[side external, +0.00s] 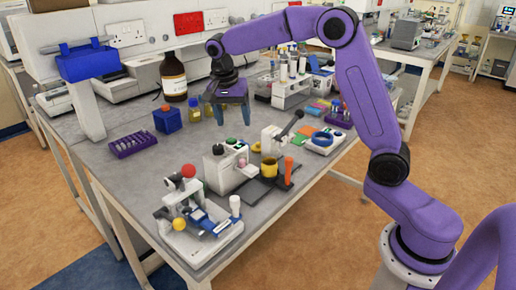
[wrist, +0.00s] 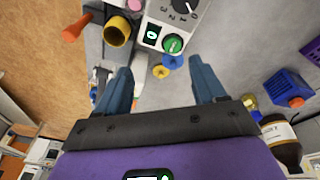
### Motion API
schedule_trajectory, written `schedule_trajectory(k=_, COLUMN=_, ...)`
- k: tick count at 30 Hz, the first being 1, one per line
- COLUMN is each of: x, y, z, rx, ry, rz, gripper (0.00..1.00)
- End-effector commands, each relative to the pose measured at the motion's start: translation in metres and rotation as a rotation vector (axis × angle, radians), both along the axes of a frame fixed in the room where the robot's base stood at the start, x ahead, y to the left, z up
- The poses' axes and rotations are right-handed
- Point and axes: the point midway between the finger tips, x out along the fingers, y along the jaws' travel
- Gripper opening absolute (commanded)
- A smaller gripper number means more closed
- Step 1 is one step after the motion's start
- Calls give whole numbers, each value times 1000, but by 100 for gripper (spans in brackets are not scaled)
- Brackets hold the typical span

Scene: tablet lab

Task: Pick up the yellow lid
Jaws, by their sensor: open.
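A small round yellow lid (wrist: 160,71) lies on the grey bench in the wrist view, beside a blue round piece (wrist: 172,61) and close to a white device with a dial. In the side view a yellow piece (side external: 257,147) right of the white device looks like the same lid, but I cannot be sure. My gripper (side external: 228,122) points down over the bench behind the device. In the wrist view its two blue fingers (wrist: 164,88) are apart with nothing held between them. The lid appears just beyond the fingertips, within the gap's width.
The white device (wrist: 175,20) stands close to the lid, with a yellow cup (wrist: 117,33) and an orange cylinder (wrist: 75,28) beyond. A brown bottle (side external: 173,77), blue box (side external: 167,121) and yellow bottle (side external: 194,110) stand left of my gripper.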

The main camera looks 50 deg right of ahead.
Motion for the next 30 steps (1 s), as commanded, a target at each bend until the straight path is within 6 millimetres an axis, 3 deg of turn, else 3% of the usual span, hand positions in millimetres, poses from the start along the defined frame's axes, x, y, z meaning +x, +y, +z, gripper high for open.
schedule_trajectory(k=1, x=15, y=-15, z=-3, rx=-10, ry=-12, rz=-105, gripper=70)
schedule_trajectory(k=6, x=47, y=-63, z=-8, rx=-44, ry=-53, rz=-432, gripper=70)
schedule_trajectory(k=12, x=63, y=-102, z=-13, rx=-72, ry=-87, rz=-671, gripper=70)
schedule_trajectory(k=19, x=64, y=-115, z=-25, rx=-81, ry=-93, rz=-731, gripper=70)
schedule_trajectory(k=30, x=60, y=-133, z=-91, rx=-80, ry=-91, rz=-727, gripper=70)
